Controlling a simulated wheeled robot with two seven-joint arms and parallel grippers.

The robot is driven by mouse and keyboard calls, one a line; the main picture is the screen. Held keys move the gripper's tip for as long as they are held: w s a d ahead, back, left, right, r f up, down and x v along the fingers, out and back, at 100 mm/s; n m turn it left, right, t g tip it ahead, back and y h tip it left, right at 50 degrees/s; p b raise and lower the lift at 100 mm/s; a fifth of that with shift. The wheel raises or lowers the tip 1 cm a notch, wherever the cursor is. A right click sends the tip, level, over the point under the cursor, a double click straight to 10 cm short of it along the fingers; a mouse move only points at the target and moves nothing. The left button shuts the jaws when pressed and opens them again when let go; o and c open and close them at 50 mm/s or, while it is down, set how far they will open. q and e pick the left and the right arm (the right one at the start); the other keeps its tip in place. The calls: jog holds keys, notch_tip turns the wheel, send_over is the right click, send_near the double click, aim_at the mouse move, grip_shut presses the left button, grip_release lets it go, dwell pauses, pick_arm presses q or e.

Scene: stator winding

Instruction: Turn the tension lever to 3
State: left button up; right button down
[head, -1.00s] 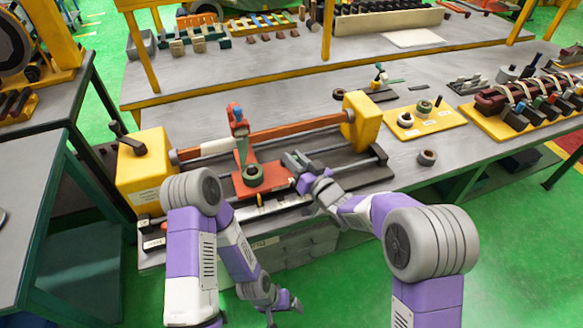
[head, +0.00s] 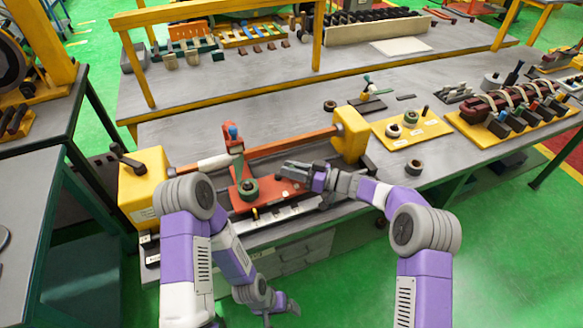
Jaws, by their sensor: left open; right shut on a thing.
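The winding machine has a red carriage (head: 283,190) with a dark green ring (head: 249,189) and an upright red post (head: 231,138) at its left end. My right gripper (head: 284,170) is over the right part of the carriage, fingers pointing left. It is shut on a small part, apparently the tension lever, which its fingers hide. I cannot read the lever's setting. My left gripper (head: 286,312) is open and empty, low in front of the table, away from the machine.
A yellow headstock (head: 145,185) with a black handle stands at left, a yellow tailstock (head: 351,135) at right. The table's front edge is near.

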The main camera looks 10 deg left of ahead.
dwell(0.4)
jog(key=c, duration=1)
grip_release()
jog(key=shift+o, duration=0.2)
jog(key=d, duration=0.7)
jog(key=shift+s+d+p, duration=0.25)
jog(key=shift+s+p, duration=0.15)
